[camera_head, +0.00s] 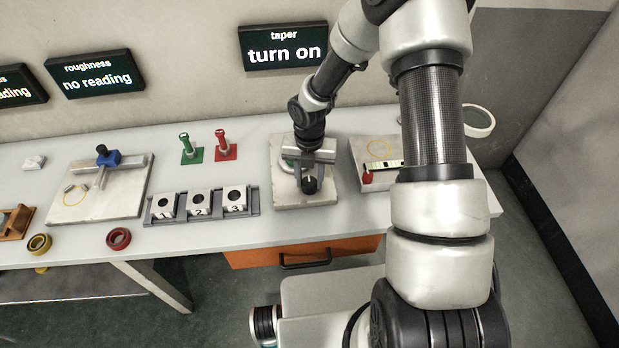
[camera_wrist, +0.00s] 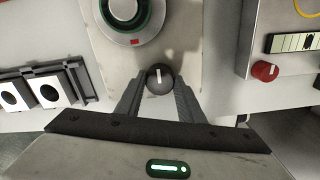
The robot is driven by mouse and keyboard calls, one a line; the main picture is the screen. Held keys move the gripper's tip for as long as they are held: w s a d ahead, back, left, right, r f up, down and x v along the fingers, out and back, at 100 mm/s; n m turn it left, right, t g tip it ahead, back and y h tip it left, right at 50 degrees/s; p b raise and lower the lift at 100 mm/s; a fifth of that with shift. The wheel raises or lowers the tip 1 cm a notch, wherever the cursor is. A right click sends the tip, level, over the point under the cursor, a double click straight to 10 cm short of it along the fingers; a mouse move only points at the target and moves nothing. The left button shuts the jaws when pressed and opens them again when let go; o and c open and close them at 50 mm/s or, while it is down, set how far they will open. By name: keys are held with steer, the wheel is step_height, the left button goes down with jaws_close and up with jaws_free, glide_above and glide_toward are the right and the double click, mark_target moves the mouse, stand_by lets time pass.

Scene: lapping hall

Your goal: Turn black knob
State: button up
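The black knob (camera_wrist: 158,76) is round with a white line on top, which points nearly straight up in the wrist view. It sits near the front edge of a pale plate (camera_wrist: 190,80). In the head view the knob (camera_head: 310,186) shows just in front of my gripper (camera_head: 307,177). In the wrist view my gripper (camera_wrist: 160,82) is open, with one finger on each side of the knob. A narrow gap seems to show between the fingers and the knob. Whether the fingertips reach down to its height is hard to tell.
A round dial with a green ring (camera_wrist: 133,14) lies behind the knob. A red knob (camera_wrist: 265,71) sits on the plate to the right. A rack (camera_head: 160,220) with numbered blocks stands left. A wall sign (camera_head: 284,46) reads "taper turn on". An orange drawer (camera_head: 250,258) is below the tabletop.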

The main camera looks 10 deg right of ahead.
steer(key=shift+m, duration=0.4)
steer(key=m+b, duration=0.1)
steer(key=m, duration=0.2)
steer(key=shift+m, duration=0.4)
steer(key=m+b, duration=0.1)
steer(key=m, duration=0.3)
steer(key=m+b, duration=0.2)
steer(key=m, duration=0.4)
steer(key=m+b, duration=0.2)
steer(key=m, duration=0.2)
steer(key=m+b, duration=0.1)
steer(key=m, duration=0.4)
steer(key=m+b, duration=0.1)
steer(key=m, duration=0.3)
steer(key=shift+m+b, duration=0.3)
steer(key=shift+b, duration=0.05)
steer(key=m, duration=0.9)
